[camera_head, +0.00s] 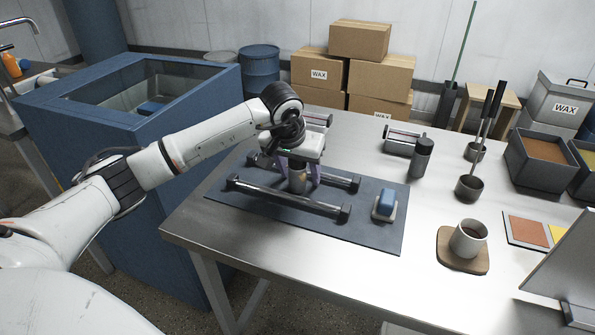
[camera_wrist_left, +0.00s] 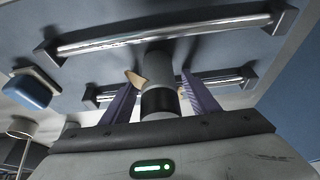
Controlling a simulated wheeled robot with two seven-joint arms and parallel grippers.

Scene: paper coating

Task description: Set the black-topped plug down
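The black-topped plug (camera_wrist_left: 158,85) is a grey cylinder with a black top end toward my palm in the left wrist view. My left gripper (camera_head: 299,180) points down over the dark mat (camera_head: 373,238). The palm hides the plug's top in the head view. I cannot tell whether its lower end touches the mat. My right gripper is not in view.
Metal rails (camera_head: 288,198) lie close around the plug. A blue-and-white block (camera_head: 384,205) sits on the mat's right. A dark-topped cylinder (camera_head: 421,158) stands behind it. A cup (camera_head: 468,240) on a wooden coaster is further right. The mat's front is clear.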

